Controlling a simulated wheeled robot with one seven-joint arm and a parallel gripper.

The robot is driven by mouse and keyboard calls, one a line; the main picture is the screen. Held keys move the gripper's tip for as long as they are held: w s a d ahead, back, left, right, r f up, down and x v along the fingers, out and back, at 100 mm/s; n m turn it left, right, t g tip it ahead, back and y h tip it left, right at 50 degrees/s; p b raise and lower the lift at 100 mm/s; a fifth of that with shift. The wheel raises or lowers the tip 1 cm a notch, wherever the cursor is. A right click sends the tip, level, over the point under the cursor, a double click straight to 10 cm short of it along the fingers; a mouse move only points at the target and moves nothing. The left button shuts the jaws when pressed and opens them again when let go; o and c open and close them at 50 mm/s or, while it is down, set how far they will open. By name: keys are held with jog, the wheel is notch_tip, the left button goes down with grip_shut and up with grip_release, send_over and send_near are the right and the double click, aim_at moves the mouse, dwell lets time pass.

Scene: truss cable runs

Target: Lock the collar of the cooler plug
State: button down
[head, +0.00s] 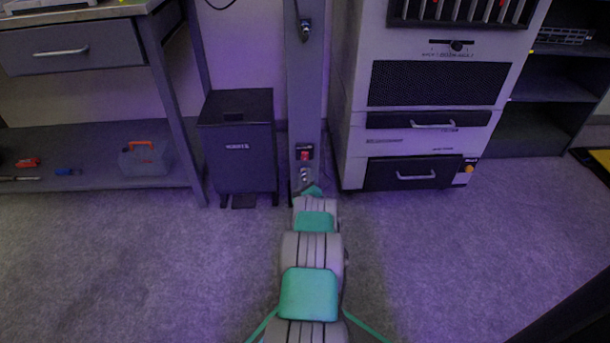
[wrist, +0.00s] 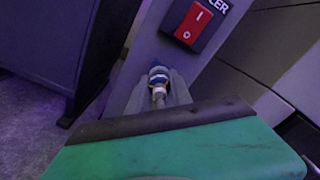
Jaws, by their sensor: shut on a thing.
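The cooler plug (wrist: 159,91) shows in the wrist view, with a blue collar (wrist: 158,74) and a pale body below it. My gripper (wrist: 159,80) is shut on the plug, with one grey finger on each side of it at the collar. The plug's far end meets the grey post's face; I cannot tell whether the collar is locked. In the head view my arm reaches the low part of the post (head: 304,85), and the plug is too small to make out.
A dark bin (head: 237,145) stands left of the post, close to my gripper. A cabinet with drawers (head: 420,110) stands to the right. A workbench (head: 75,45) with a lower shelf holding a toolbox (head: 146,160) is at the left. Carpet in front is clear.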

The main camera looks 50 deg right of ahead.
jog(key=shift+w+d+r+m, duration=0.1)
jog(key=shift+w+r+m, duration=0.1)
jog(key=shift+m, duration=0.7)
jog(key=c, duration=1.1)
grip_release()
jog(key=shift+c, duration=0.2)
jog(key=shift+o, duration=0.3)
jog(key=shift+f, duration=0.1)
jog(key=shift+w+a+f, duration=0.1)
jog(key=shift+a, duration=0.1)
jog(key=shift+s+d, duration=0.15)
jog(key=shift+s, duration=0.05)
jog(key=shift+s, duration=0.1)
jog(key=shift+p+v, duration=1)
jog(key=shift+v, duration=0.25)
jog(key=shift+p+v, duration=0.55)
jog(key=shift+v, duration=0.65)
